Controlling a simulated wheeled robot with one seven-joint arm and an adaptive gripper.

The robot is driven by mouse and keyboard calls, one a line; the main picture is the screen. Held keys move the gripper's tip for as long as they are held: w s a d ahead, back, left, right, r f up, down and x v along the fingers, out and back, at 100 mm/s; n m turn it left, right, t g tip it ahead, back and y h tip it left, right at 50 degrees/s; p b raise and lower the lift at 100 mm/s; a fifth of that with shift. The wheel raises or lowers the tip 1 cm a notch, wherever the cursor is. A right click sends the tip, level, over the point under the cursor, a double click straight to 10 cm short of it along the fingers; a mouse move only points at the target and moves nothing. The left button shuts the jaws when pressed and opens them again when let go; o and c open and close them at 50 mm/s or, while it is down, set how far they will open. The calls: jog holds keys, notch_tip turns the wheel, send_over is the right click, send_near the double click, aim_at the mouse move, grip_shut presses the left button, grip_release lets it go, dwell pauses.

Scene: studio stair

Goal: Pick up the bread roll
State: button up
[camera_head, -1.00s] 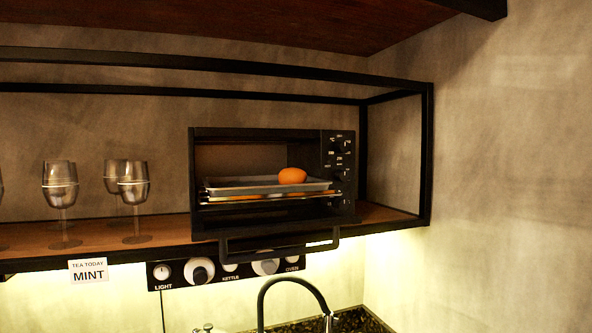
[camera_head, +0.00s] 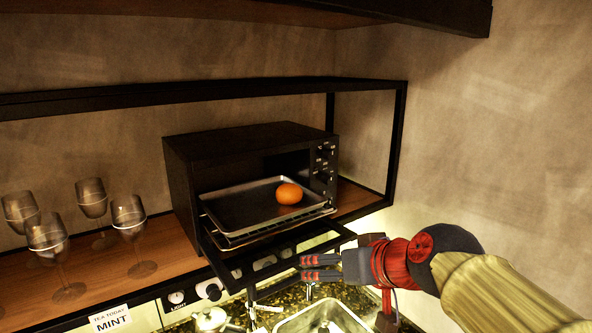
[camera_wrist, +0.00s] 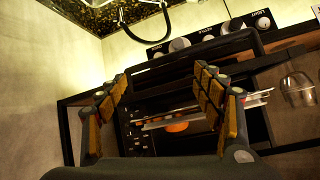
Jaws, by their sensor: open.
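The bread roll (camera_head: 289,194) is a small orange-brown round thing on the right part of a metal tray (camera_head: 232,210) in the black toaster oven (camera_head: 215,160). The oven door hangs open at the front, and the tray sits on a rack. My gripper (camera_head: 303,268) is open and empty, in front of and below the oven door in the head view. In the wrist view the roll (camera_wrist: 176,127) shows between the fingers of my gripper (camera_wrist: 158,85), farther off, in a picture turned roughly upside down.
Several stemmed glasses (camera_head: 130,222) stand on the wooden shelf left of the oven. A black frame (camera_head: 398,140) bounds the shelf at right. Below are a control panel, a sink (camera_head: 325,318) with a tap, and a kettle-like metal pot (camera_head: 212,320). A card reads "TEA TODAY MINT".

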aim_at(294, 192)
jog(key=w+a+r, duration=0.1)
jog(key=w+r, duration=0.2)
jog(key=w+a+r+t+y, duration=0.1)
jog(key=w+r, duration=0.2)
jog(key=w, duration=0.1)
jog(key=w+a+r+t, duration=0.1)
jog(key=w+a+r, duration=0.1)
jog(key=w+r, duration=0.1)
jog(key=shift+w+r+p, duration=0.25)
jog(key=shift+w+p, duration=0.05)
jog(key=shift+w, duration=0.4)
jog(key=shift+w+a+r+t+y, duration=0.2)
jog(key=shift+w+t+y, duration=0.05)
jog(key=shift+t+y, duration=0.05)
jog(key=shift+p+x, duration=0.3)
jog(key=shift+x, duration=0.9)
jog(key=shift+w+a+f, duration=0.1)
jog(key=shift+w+a, duration=0.2)
jog(key=shift+w, duration=0.15)
jog(key=p+x, duration=0.1)
jog(key=x, duration=0.3)
jog(key=shift+w+p, duration=0.15)
jog(key=shift+p, duration=0.15)
jog(key=shift+s, duration=0.2)
jog(key=shift+c, duration=0.5)
jog(key=shift+w, duration=0.1)
jog(key=shift+c, duration=1.2)
jog(key=c, duration=0.9)
